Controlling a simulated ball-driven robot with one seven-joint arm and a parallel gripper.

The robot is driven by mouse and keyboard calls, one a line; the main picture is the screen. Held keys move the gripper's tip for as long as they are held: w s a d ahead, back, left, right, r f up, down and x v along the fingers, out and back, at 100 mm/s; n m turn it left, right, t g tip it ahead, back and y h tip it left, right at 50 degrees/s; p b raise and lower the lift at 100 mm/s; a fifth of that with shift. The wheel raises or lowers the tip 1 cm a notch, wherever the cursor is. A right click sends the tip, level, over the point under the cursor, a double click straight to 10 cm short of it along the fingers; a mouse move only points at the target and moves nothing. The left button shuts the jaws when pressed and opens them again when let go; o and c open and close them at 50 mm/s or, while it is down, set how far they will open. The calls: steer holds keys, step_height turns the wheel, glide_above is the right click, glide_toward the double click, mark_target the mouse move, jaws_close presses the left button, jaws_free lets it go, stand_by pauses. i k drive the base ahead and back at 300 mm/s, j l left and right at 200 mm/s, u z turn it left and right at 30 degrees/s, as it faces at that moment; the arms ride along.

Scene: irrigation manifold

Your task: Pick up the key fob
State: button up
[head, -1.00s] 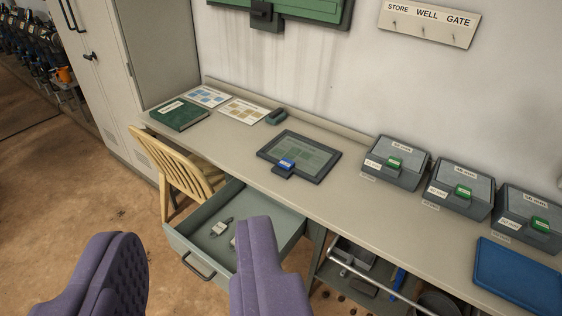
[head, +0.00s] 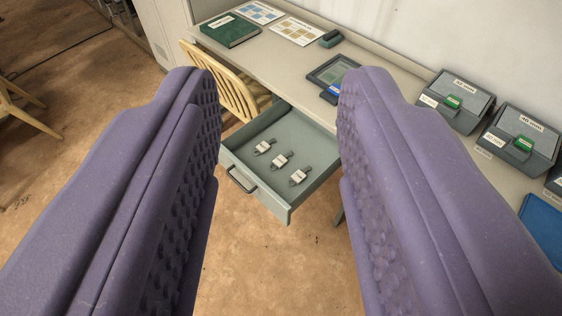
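An open grey-green drawer (head: 290,203) sticks out from under the desk. Three small key fobs with pale tags and dark rings lie in it, in a slanting row: a left fob (head: 264,147), a middle fob (head: 281,160) and a right fob (head: 299,177). The writing on their tags is too small to read. My gripper (head: 278,88) shows as two purple padded fingers, wide open and empty. In the picture the drawer lies between the fingers, farther off, and neither finger touches a fob.
A wooden chair (head: 232,88) stands just left of the drawer. The desk (head: 283,62) holds a tablet (head: 328,70), a green book (head: 230,30), sheets, and grey boxes (head: 459,98) with green tags at the right. Bare floor (head: 270,270) lies in front of the drawer.

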mark_target(280, 160)
steer(key=i+j+z, duration=0.25)
steer(key=i+j, duration=0.65)
steer(key=i+j+z, duration=0.1)
steer(key=i+j, duration=0.4)
steer(key=i, duration=0.2)
steer(key=i+j+z, duration=0.1)
steer(key=i+j, duration=0.45)
steer(key=i, duration=0.1)
